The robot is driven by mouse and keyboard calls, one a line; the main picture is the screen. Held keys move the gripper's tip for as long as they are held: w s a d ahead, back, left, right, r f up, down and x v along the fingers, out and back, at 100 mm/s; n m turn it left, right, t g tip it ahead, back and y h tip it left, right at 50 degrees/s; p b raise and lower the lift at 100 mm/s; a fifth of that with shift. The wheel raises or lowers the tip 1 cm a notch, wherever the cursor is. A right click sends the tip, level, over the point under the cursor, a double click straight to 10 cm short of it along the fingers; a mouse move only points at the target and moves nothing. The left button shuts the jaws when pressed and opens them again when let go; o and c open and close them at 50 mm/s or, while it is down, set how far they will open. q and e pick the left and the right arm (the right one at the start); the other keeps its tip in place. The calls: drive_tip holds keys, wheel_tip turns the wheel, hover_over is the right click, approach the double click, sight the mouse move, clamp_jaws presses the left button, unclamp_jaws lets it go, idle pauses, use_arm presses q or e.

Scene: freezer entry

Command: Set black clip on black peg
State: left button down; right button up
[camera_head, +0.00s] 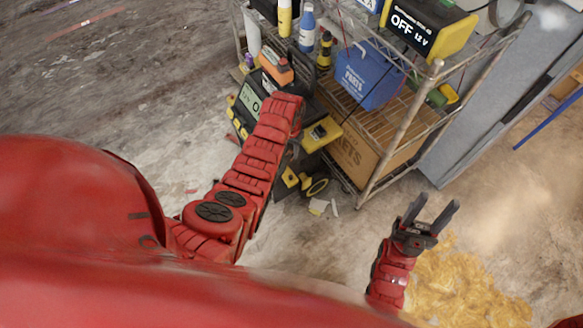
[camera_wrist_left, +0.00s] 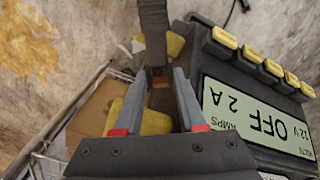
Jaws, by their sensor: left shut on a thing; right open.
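My left gripper (camera_wrist_left: 160,76) shows in the left wrist view, its two grey fingers closed around a dark piece. I take this piece to be the black clip (camera_wrist_left: 153,32); it runs up from between the fingertips to the top edge. The gripper is over the front side of the charger (camera_wrist_left: 243,73), which has an "OFF 2 A" display. In the head view my left forearm hides this gripper and part of the charger (camera_head: 250,98). I cannot make out the black peg for certain. My right gripper (camera_head: 432,212) is open and empty over the floor at lower right.
A wire shelf cart (camera_head: 398,125) stands behind the charger, with a blue parts box (camera_head: 369,76), a cardboard box (camera_head: 362,149), bottles and another charger (camera_head: 428,30). Yellow debris (camera_head: 465,285) lies on the floor near my right gripper. The floor at left is mostly clear.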

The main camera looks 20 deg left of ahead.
use_arm(q)
drive_tip(key=s+f, duration=0.1)
drive_tip(key=s+d+f, duration=0.1)
drive_tip(key=f, duration=0.2)
drive_tip(key=shift+s+d+f+b, duration=0.15)
drive_tip(key=shift+s+d+b, duration=0.05)
drive_tip(key=shift+s+b, duration=0.2)
drive_tip(key=shift+f+b, duration=1.1)
drive_tip(key=shift+f, duration=0.85)
drive_tip(key=shift+f+b, duration=0.85)
drive_tip(key=shift+f, duration=0.55)
drive_tip(key=shift+c, duration=2)
unclamp_jaws()
